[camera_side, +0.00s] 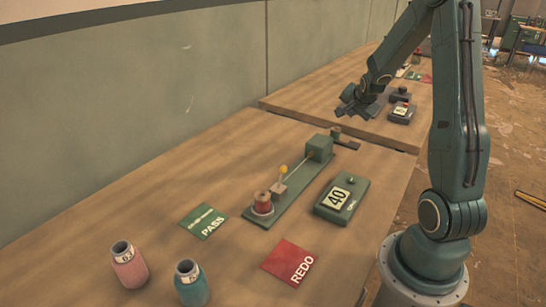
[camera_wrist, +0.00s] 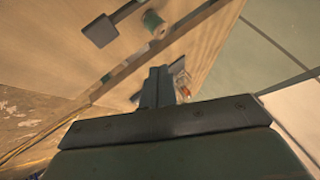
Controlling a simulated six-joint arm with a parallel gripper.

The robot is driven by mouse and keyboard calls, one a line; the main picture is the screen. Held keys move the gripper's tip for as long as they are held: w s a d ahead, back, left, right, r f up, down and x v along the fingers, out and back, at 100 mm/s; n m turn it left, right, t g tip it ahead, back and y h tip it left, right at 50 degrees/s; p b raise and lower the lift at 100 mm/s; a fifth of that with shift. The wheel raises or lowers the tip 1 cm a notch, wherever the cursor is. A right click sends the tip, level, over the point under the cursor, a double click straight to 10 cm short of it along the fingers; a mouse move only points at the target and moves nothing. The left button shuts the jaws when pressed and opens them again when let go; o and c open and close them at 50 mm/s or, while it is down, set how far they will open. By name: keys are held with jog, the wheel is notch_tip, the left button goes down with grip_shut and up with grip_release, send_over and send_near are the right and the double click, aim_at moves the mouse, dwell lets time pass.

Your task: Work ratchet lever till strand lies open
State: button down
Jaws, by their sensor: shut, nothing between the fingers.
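A green fixture (camera_side: 295,192) stands on the wooden table with a red spool (camera_side: 263,203) at its near end. A small upright lever with a yellow knob (camera_side: 283,169) stands beside the spool. A thin pale strand (camera_side: 300,172) runs from there to a green block (camera_side: 320,147) at the far end. Beyond the block is a dark flat handle (camera_side: 347,144) with a small drum; a dark paddle (camera_wrist: 100,31) and a green drum (camera_wrist: 154,22) show in the wrist view. My gripper (camera_side: 349,109) is shut and empty, above and beyond the block; its fingers (camera_wrist: 159,78) show close together in the wrist view.
A green box reading 40 (camera_side: 342,198) stands right of the fixture. A green PASS card (camera_side: 204,221) and red REDO card (camera_side: 289,261) lie nearby. Pink (camera_side: 129,266) and teal (camera_side: 191,283) bottles stand at the near left. A second table with similar items lies beyond a gap.

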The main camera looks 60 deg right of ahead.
aim_at(348, 144)
jog(key=shift+s+f, duration=0.2)
jog(key=shift+f, duration=3.8)
